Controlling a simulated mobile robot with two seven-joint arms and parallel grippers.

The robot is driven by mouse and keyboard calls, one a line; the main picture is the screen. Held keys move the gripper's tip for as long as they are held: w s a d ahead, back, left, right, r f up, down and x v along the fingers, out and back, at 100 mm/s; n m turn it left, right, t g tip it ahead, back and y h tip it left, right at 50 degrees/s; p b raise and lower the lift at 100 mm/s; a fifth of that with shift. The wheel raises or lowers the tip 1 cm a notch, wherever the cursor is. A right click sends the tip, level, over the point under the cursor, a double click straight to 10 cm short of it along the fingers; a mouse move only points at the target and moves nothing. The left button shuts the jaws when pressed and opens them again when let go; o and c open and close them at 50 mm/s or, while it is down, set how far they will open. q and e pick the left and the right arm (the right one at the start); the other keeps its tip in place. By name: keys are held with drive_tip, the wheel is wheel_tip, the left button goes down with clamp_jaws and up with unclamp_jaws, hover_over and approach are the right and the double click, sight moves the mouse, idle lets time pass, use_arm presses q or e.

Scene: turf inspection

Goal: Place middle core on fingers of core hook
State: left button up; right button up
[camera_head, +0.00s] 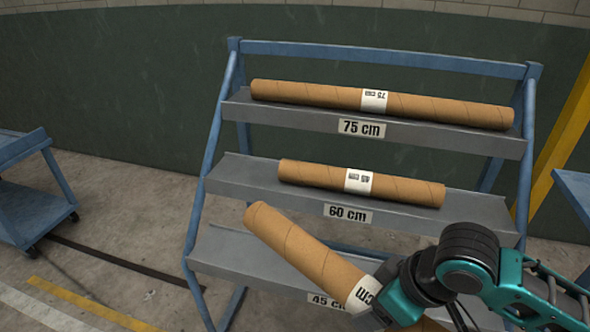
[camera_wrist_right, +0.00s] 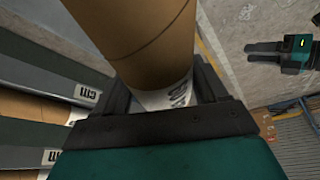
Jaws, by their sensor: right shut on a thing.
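My right gripper (camera_head: 385,290) is shut on a brown cardboard core (camera_head: 300,249) near its white label band. The core is tilted, its far end up and left, in front of the lowest shelf. It also fills the top of the right wrist view (camera_wrist_right: 135,35). Another core (camera_head: 415,190) lies on the middle shelf, marked 60 cm, its label upside down. A longer core (camera_head: 440,107) lies on the top shelf, marked 75 cm. No core hook can be made out.
The blue rack (camera_head: 385,57) has three grey shelves; the lowest, marked 45 cm, is partly hidden by the held core and my arm. A blue cart (camera_head: 35,205) stands at left. A yellow post (camera_head: 565,125) is at right. Concrete floor is clear at lower left.

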drive_tip(key=w+d+r+m+t+h, duration=0.1)
drive_tip(key=w+d+r+m+h, duration=0.2)
drive_tip(key=m, duration=0.6)
drive_tip(key=w+d+r, duration=0.2)
drive_tip(key=d+r, duration=0.1)
drive_tip(key=shift+w+r, duration=0.25)
drive_tip(key=shift+r, duration=0.1)
drive_tip(key=shift+s, duration=0.15)
